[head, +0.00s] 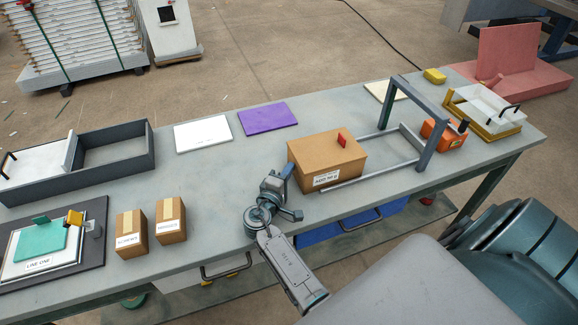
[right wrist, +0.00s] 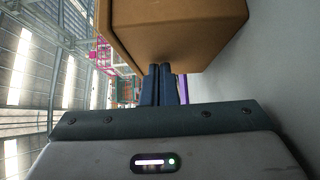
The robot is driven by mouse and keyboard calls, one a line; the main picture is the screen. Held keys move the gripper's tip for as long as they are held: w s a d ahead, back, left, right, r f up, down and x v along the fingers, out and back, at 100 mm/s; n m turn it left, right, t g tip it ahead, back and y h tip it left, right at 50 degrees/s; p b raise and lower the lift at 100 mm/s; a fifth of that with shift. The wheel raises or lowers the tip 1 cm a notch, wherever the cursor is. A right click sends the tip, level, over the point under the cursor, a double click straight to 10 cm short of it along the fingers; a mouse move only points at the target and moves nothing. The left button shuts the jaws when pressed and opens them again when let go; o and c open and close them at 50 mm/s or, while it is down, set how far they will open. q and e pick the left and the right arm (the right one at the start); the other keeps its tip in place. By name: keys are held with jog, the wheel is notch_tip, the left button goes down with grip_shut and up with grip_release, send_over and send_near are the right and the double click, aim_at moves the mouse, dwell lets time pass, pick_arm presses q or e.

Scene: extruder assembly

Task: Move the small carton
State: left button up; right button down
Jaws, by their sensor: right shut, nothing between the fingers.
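Two small brown cartons with pale tape strips and white labels stand upright side by side near the front edge in the head view: a left one (head: 131,226) and a right one (head: 170,212). A larger brown box (head: 318,162) with a white label and a red tab on top stands to their right. My right gripper (head: 286,171) is shut and empty at the larger box's left front corner. In the right wrist view its closed fingers (right wrist: 161,80) point at that box (right wrist: 180,30); I cannot tell whether they touch it. My left gripper is not in view.
A dark frame (head: 420,115) with rails stands right of the larger box. An orange block (head: 445,135) and a yellow tray (head: 484,122) are farther right. A grey tray (head: 118,158) and a dark board (head: 92,240) are at left. The table is clear between cartons and larger box.

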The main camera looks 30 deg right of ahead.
jog(key=shift+w, duration=0.1)
jog(key=shift+d, duration=0.15)
jog(key=d, duration=0.2)
jog(key=s+d, duration=0.1)
jog(key=d, duration=0.1)
jog(key=d+b, duration=0.1)
jog(key=d, duration=0.1)
jog(key=shift+s+d, duration=0.4)
